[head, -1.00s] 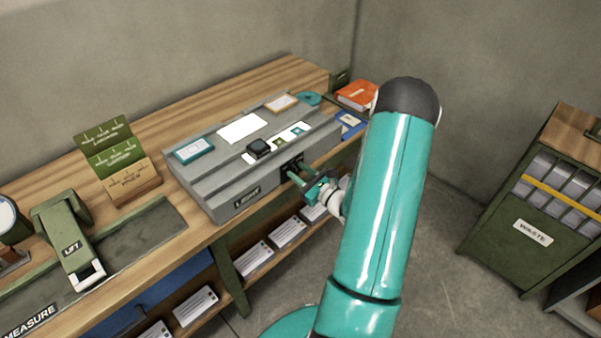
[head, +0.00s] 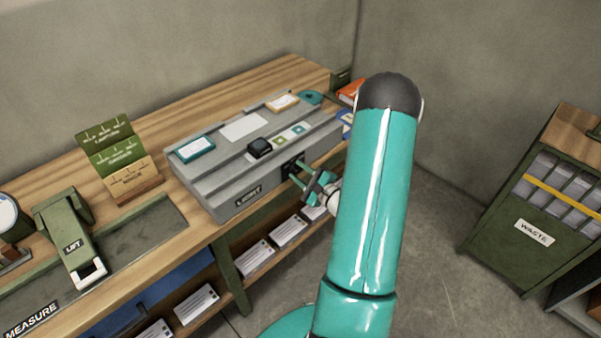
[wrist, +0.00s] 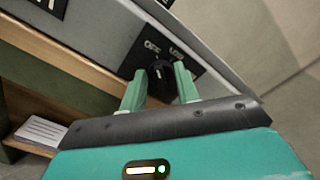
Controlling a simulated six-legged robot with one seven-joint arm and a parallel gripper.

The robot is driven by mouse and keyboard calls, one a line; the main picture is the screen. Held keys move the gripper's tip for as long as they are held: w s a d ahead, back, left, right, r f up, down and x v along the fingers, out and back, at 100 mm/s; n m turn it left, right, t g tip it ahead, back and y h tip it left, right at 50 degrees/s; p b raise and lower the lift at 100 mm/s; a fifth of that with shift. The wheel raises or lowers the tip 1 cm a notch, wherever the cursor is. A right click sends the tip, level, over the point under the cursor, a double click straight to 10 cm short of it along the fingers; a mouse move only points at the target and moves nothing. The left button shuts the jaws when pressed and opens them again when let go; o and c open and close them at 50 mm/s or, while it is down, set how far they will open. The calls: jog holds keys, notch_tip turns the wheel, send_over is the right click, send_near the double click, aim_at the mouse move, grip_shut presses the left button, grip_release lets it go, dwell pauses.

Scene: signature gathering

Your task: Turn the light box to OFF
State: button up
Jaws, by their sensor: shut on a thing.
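The grey light box (head: 215,190), labelled LIGHT, sits on the wooden bench. Its top panels look unlit and dull grey-white. A black rotary knob (wrist: 160,82) sits on a black plate on its front face, with white lettering above it; OFF appears at the upper left and a second word at the upper right. My gripper (wrist: 158,88) has its two green fingers on either side of the knob, shut on it. In the head view, my gripper (head: 300,176) reaches the box's front right part, and the knob is mostly hidden there by the fingers.
The bench (head: 290,72) runs along the wall. A green LIFT device (head: 70,235) and a stepped green and wooden stand (head: 120,165) are to the left. Several papers lie on the lower shelf (head: 225,290). A green WASTE cabinet (head: 535,205) stands right; floor between is clear.

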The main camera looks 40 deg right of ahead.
dwell(0.4)
jog(key=o, duration=0.9)
jog(key=shift+o, duration=0.2)
jog(key=shift+s, duration=0.1)
jog(key=s, duration=1.3)
jog(key=shift+s+d, duration=0.2)
jog(key=shift+s, duration=0.15)
